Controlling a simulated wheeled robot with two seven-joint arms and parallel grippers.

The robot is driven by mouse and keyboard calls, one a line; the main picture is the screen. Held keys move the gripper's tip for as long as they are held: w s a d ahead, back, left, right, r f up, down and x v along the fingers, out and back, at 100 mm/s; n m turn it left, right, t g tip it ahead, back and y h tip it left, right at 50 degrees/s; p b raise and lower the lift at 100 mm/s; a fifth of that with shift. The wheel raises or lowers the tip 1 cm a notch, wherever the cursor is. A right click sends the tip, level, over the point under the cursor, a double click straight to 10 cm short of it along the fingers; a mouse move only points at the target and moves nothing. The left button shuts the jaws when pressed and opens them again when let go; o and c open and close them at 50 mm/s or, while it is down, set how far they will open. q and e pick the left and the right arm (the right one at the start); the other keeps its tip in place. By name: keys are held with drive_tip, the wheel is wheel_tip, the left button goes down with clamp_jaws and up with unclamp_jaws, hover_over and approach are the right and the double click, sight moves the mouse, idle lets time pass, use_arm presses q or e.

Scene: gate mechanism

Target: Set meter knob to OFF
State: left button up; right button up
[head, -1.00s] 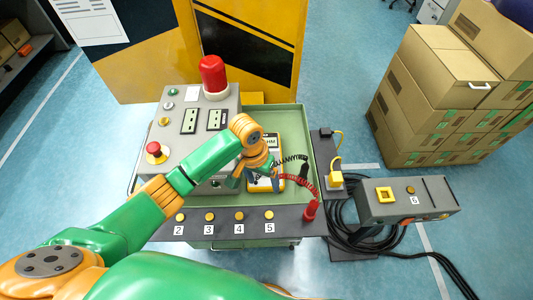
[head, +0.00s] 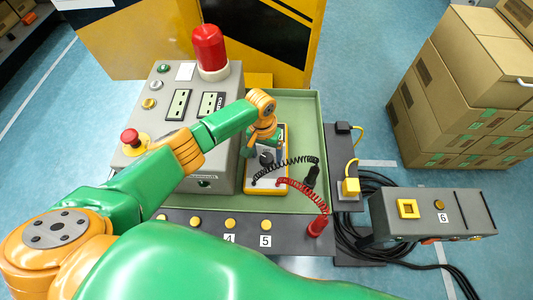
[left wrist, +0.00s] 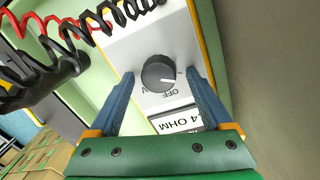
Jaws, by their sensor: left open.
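The meter (head: 272,187) is a white box with a yellow rim in the green tray. Its dark round knob (left wrist: 158,73) shows in the left wrist view, with a small pale mark towards its right side. The labels OFF and V are printed below the knob, and a "4 OHM" display lies below them. The mark does not clearly line up with OFF. My left gripper (left wrist: 159,78) is open, its two blue fingers on either side of the knob, with gaps visible. In the head view, my left gripper (head: 258,146) is over the meter. My right gripper is not in view.
Coiled black (head: 290,161) and red (head: 300,188) leads run beside the meter. A grey box marked 6 (head: 430,212) and black cables lie right. Cartons (head: 460,85) stand beyond.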

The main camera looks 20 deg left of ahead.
use_arm(q)
drive_tip(key=shift+s+r, duration=0.15)
drive_tip(key=c, duration=0.6)
clamp_jaws()
drive_tip(key=shift+m, duration=0.3)
drive_tip(key=m, duration=0.5)
drive_tip(key=shift+m+b, duration=0.3)
drive_tip(key=shift+b, duration=0.05)
drive_tip(key=m, duration=0.5)
drive_tip(key=shift+d+b, duration=0.1)
drive_tip(key=shift+b, duration=0.2)
drive_tip(key=shift+m, duration=0.4)
drive_tip(key=o, duration=0.6)
unclamp_jaws()
drive_tip(key=shift+g, duration=0.3)
